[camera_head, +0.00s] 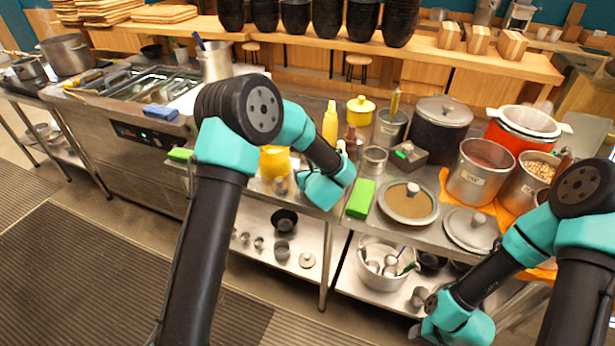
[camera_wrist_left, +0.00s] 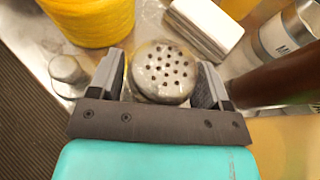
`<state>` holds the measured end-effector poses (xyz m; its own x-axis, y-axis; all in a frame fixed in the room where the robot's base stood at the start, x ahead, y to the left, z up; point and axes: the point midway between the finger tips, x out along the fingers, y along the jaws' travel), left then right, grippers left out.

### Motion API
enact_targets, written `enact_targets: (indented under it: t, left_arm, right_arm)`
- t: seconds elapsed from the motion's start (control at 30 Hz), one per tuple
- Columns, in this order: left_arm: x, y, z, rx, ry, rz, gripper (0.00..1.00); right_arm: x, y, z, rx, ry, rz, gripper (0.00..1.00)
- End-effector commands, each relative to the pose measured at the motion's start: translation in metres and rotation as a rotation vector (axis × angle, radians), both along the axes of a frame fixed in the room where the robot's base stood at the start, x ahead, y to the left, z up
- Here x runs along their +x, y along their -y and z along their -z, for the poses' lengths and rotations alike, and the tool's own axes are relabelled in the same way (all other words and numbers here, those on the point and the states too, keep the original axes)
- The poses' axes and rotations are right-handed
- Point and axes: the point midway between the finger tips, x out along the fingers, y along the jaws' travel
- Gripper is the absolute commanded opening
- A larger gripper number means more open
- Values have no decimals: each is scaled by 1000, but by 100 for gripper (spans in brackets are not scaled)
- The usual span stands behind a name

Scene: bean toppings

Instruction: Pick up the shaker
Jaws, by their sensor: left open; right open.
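The shaker (camera_wrist_left: 163,72) has a round metal lid with many small holes and shows in the left wrist view, seen from above. My left gripper (camera_wrist_left: 160,80) is open, with one finger on each side of the shaker's top. I cannot tell whether the fingers touch it. In the head view my left wrist hides the shaker and the left fingertips. My right gripper (camera_head: 418,328) is at the bottom of the head view, in front of the counter and away from the shaker; its fingers are small there.
Close to the shaker are a yellow container (camera_wrist_left: 92,15), a small metal lidded piece (camera_wrist_left: 66,70), a metal box (camera_wrist_left: 205,28) and a dark brown bottle (camera_wrist_left: 275,78). A green block (camera_head: 361,198) and a lidded pan (camera_head: 408,202) lie to the right on the counter.

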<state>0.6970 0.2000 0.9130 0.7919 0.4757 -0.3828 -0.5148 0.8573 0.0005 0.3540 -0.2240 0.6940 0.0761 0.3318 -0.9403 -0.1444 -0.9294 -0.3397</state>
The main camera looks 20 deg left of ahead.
Motion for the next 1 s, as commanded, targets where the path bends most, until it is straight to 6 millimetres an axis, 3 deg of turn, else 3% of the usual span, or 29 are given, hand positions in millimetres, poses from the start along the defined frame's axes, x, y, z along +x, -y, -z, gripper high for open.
enact_targets:
  t: [0.53,0.8,1.0]
  left_arm:
    - [4,-2,1,0,0,1,71]
    - [4,-2,1,0,0,1,47]
    - [4,-2,1,0,1,1,47]
  right_arm:
    - [0,0,0,0,0,0,43]
    - [0,0,0,0,0,0,43]
    - [0,0,0,0,0,0,43]
